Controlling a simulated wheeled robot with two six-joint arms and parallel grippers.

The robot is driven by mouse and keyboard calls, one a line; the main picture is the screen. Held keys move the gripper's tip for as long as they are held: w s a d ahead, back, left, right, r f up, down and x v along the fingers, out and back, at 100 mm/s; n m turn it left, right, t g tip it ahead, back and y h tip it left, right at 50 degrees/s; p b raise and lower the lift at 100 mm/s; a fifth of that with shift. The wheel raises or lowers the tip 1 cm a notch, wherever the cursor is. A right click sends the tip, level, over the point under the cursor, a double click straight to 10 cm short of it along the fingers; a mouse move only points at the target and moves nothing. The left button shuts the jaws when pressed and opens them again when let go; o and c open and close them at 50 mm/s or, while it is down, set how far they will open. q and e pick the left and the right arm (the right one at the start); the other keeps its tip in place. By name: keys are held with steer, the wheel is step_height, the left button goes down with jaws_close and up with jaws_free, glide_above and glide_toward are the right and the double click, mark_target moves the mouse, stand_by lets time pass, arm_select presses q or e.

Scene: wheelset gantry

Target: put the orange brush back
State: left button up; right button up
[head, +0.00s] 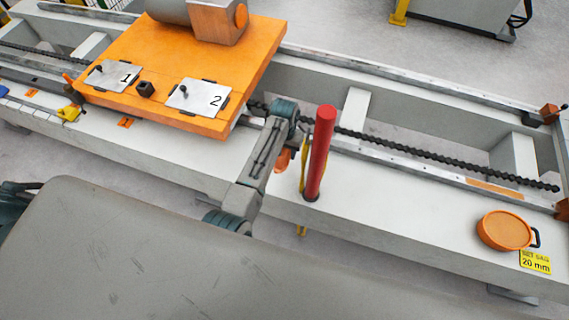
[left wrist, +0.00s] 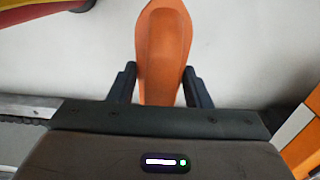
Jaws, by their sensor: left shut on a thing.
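The orange brush (left wrist: 163,45) is between the two fingers of my left gripper (left wrist: 160,86) in the left wrist view, and the gripper is shut on it. Its rounded orange body points away from the gripper; no bristles show. In the head view, a small part of the brush (head: 282,160) shows beside my left wrist, at the near side of the white beam (head: 390,208), just left of the red post. My left arm hides most of it. I cannot tell whether the brush touches the beam. My right gripper is in neither view.
An upright red post (head: 320,150) with yellow parts stands close right of my left gripper. An orange plate (head: 160,60) with panels 1 and 2 lies left. A dark chain (head: 430,151) runs along the gantry. A round orange lid (head: 504,230) sits at the right.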

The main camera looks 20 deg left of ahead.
arm_select(q)
steer(key=shift+f, duration=3)
steer(key=o, duration=1)
steer(key=shift+c, duration=0.2)
step_height(320, 180, up, 12)
steer(key=shift+r, duration=0.15)
steer(key=shift+a, duration=0.1)
